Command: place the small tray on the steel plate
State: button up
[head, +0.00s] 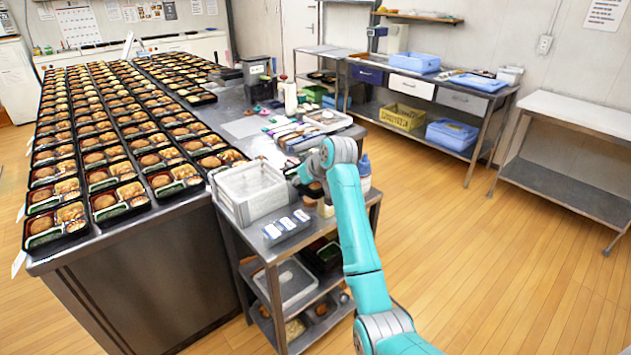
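A flat grey plate (245,127) lies bare on the steel table, near its right side; it looks like the steel plate. Which thing is the small tray is unclear. A small grey tray-like box (286,227) with white and blue tops sits at the front of the steel cart. A larger clear white bin (252,191) stands just behind and left of it. My gripper (306,172) is over the back of the cart, right of the bin. It is small and partly hidden by my arm, so its fingers and any held thing cannot be made out.
Rows of filled bento trays (95,158) cover the table's left side. Bottles (291,97), a dark container (256,70) and utensils crowd its right side. A blue-capped bottle (364,172) stands beside my arm. The wooden floor on the right is clear.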

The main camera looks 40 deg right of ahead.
jog(key=shift+w+f, duration=0.2)
jog(key=shift+f, duration=0.05)
grip_shut()
notch_tip(320, 180, up, 10)
jog(key=shift+r, duration=0.1)
dwell(0.5)
